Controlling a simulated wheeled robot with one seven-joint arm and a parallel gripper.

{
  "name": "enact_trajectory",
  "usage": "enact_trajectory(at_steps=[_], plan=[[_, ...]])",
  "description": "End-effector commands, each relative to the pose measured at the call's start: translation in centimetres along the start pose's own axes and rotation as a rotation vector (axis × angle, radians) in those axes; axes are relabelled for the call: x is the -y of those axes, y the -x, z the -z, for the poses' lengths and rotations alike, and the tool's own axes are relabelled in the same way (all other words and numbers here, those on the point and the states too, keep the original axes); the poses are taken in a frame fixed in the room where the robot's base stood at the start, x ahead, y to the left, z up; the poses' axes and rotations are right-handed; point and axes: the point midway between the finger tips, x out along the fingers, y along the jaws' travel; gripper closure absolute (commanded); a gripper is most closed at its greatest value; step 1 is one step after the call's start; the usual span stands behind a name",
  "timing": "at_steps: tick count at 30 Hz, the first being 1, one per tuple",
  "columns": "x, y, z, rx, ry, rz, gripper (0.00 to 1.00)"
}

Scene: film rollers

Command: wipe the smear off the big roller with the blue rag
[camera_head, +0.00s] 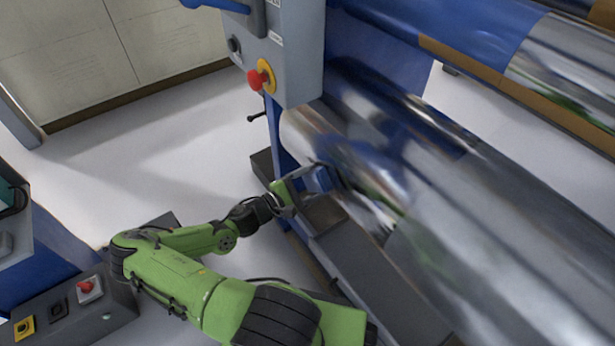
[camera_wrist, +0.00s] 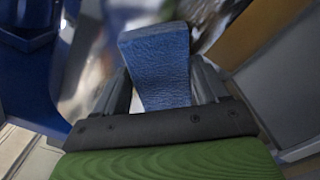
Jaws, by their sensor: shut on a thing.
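The big roller (camera_head: 470,215) is a shiny metal cylinder running from the upper middle to the lower right of the head view. It carries streaky, blurred reflections, and I cannot tell a smear from them. My gripper (camera_head: 302,187) is at the roller's near side, towards its left end. It is shut on the blue rag (camera_head: 320,179). In the wrist view the rag (camera_wrist: 157,62) is a textured blue block standing out between the two grey fingers. The rag lies against the roller in the picture, but I cannot tell whether they touch.
A grey control box (camera_head: 290,50) with a red stop button (camera_head: 258,79) stands above and left of my gripper. A grey ledge (camera_head: 355,250) runs along the roller's near side. A blue and silver roll (camera_head: 470,35) lies above. Pale floor (camera_head: 190,150) is open at left.

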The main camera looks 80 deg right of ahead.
Motion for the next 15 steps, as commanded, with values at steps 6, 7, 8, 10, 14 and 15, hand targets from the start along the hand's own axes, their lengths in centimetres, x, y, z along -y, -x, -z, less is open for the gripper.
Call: enact_trajectory(at_steps=[6,7,8,10,14,15], plan=[[1.0,0.1,-1.2,-0.001,0.0,-0.001,0.51],[1.1,0.1,-1.2,0.0,0.0,-0.001,0.51],[1.2,0.1,-1.3,0.0,0.001,-0.001,0.51],[1.6,0.0,-1.7,0.001,0.003,0.0,0.51],[2.5,-0.1,-2.8,0.001,0.003,0.0,0.51],[2.8,-0.1,-3.0,0.001,0.003,0.0,0.51]])
